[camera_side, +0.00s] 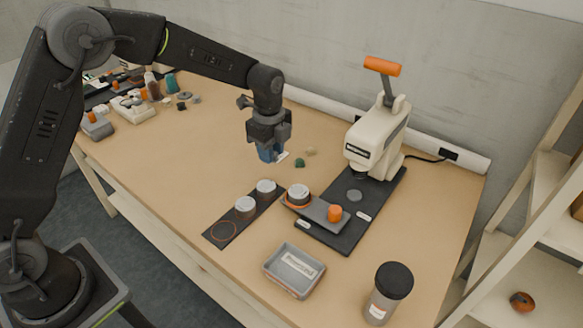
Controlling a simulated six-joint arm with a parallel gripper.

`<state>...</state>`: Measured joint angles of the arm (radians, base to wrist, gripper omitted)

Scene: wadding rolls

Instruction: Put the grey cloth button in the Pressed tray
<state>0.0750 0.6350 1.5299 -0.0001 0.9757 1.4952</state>
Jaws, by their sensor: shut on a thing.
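My gripper (270,155) hangs over the table behind the dark strip, left of the press. Its lower end shows blue, with a small pale grey-white thing (283,157) at the tips. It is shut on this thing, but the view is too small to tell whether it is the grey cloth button. The grey tray labelled Pressed (292,287) stands at the front of the table and looks empty.
The cream press (380,140) has a raised orange-tipped lever. A slide (318,209) carries a round piece and an orange knob. Two capped round pieces stand on a dark strip (224,231). A dark-lidded jar (388,293) stands right of the tray. Green and tan scraps lie near my gripper.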

